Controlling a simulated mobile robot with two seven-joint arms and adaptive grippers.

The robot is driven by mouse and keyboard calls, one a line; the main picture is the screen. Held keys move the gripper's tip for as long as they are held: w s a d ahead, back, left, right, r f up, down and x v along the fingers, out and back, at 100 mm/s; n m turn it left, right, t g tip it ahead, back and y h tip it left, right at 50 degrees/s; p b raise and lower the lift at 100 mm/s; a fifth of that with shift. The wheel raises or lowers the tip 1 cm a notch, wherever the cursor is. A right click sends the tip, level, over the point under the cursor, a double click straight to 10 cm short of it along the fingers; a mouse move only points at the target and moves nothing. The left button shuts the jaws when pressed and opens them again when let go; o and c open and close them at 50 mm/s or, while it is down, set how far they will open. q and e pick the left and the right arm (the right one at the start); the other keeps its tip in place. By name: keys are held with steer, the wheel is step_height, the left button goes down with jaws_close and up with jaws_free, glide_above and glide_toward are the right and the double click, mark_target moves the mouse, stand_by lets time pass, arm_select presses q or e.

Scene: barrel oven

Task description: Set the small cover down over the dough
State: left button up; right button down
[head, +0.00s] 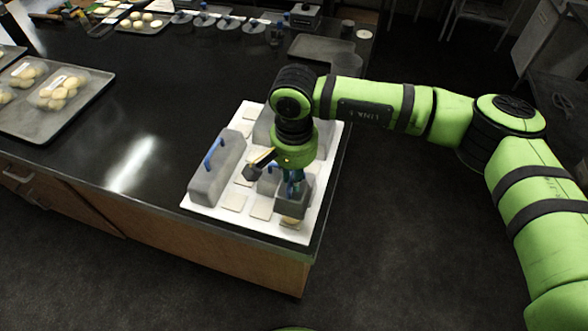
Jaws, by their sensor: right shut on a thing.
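My right gripper (290,180) is above the right part of a white board (205,199), pointing down. It is shut on a small grey cover (292,201), whose handle is mostly hidden by the fingers. A tan piece of dough (290,222) shows at the cover's near lower edge; I cannot tell whether the cover touches it or the board. Several flat pale dough squares (262,207) lie on the board. A long grey cover (215,172) with a blue handle stands on the left part. My left gripper is not in view.
Another grey cover (263,128) stands behind my gripper, partly hidden. The board lies near the right corner of the dark counter (110,175). A tray (60,122) with packed rolls lies at the left. The counter between is clear.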

mark_target(294, 195)
step_height(294, 195, down, 2)
steer(key=shift+f+b, duration=0.1)
steer(key=shift+b, duration=0.2)
steer(key=shift+f+b, duration=0.3)
step_height(294, 195, down, 2)
steer(key=shift+f+b, duration=0.1)
steer(key=shift+b, duration=1.1)
steer(key=shift+f+b, duration=1.3)
steer(key=shift+b, duration=0.25)
steer(key=shift+f+b, duration=0.5)
steer(key=shift+b, duration=0.1)
steer(key=c, duration=1.1)
jaws_free()
step_height(294, 195, up, 12)
steer(key=shift+r, duration=0.1)
